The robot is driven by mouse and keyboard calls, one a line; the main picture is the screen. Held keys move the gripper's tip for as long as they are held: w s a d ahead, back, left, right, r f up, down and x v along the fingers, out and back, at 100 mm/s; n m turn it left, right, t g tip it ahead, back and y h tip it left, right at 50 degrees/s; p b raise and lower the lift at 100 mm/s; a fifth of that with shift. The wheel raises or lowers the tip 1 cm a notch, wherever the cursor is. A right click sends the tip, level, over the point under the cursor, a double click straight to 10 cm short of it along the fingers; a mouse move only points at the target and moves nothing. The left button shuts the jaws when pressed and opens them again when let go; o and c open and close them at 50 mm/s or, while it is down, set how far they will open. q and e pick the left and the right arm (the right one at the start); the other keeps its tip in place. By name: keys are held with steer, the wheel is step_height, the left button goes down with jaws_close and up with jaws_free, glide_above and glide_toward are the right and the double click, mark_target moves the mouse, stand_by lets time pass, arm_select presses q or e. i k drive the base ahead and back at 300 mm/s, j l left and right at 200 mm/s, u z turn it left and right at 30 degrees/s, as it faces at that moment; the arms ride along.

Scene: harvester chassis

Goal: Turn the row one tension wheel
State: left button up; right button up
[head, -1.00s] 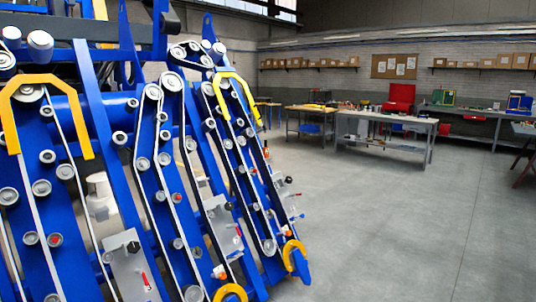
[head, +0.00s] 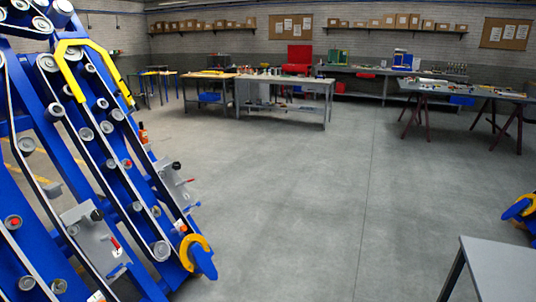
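The blue harvester chassis (head: 114,183) fills the left of the head view, with slanting rows of grey pulleys and belts. Grey plates with dark knobs and red levers sit on the rows; one dark knob (head: 97,214) is at the lower left and another (head: 176,166) is on the outer side. Which of these, if any, is the row one tension wheel, I cannot tell. Neither of my grippers is in view.
Open grey floor (head: 290,200) lies right of the chassis. A grey table (head: 500,268) stands at the lower right, with a blue and yellow part (head: 522,208) behind it. Workbenches (head: 285,92) and a trestle table (head: 465,93) stand farther back.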

mark_target(176, 165)
steer(key=i+l+z, duration=0.1)
steer(key=i, duration=1.75)
steer(key=i+l+u, duration=0.15)
steer(key=i+u, duration=0.3)
steer(key=i+l+u, duration=0.45)
steer(key=i, duration=0.2)
steer(key=i+l+u, duration=0.4)
steer(key=i+l, duration=0.1)
